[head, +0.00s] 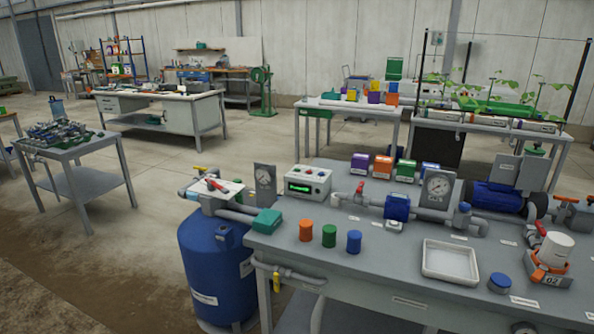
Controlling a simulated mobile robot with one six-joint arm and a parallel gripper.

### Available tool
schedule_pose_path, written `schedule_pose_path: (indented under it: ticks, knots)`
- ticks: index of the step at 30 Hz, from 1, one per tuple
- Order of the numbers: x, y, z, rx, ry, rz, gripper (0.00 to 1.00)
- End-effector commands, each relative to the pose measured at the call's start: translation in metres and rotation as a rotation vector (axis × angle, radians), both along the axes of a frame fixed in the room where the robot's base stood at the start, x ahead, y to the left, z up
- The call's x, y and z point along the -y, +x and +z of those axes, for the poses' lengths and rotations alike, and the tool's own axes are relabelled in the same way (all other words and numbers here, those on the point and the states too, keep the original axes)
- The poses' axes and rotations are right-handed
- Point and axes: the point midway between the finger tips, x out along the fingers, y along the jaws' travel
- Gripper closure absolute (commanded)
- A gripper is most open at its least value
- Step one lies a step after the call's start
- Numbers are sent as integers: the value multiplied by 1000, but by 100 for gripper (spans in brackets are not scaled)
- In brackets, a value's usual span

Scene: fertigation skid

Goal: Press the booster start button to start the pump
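A light grey control box (310,184) with a lit green display (299,188) stands at the back left of the grey skid table (380,262). Small buttons show on its upper face, a red one (322,174) among them; they are too small to read, so I cannot tell which is the start button. A blue pump motor (494,197) lies at the back right of the table, joined to grey pipework. My gripper is not in view.
A blue tank (216,268) stands at the table's left end. Orange, green and blue cylinders (329,236), a white tray (450,262) and a white cup (556,249) stand along the front. Pressure gauges (437,189) rise behind. Concrete floor is open to the left.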

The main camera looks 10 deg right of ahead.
Motion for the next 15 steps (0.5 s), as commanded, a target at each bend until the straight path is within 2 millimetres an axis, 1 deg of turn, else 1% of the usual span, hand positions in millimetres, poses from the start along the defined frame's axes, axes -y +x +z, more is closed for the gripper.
schedule_pose_path:
  ticks: [1,8,9,11,12,15]
  knots:
    - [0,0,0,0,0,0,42]
    - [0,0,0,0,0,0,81]
    - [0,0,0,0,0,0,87]
    - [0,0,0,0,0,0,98]
    - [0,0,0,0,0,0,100]
    - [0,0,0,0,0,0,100]
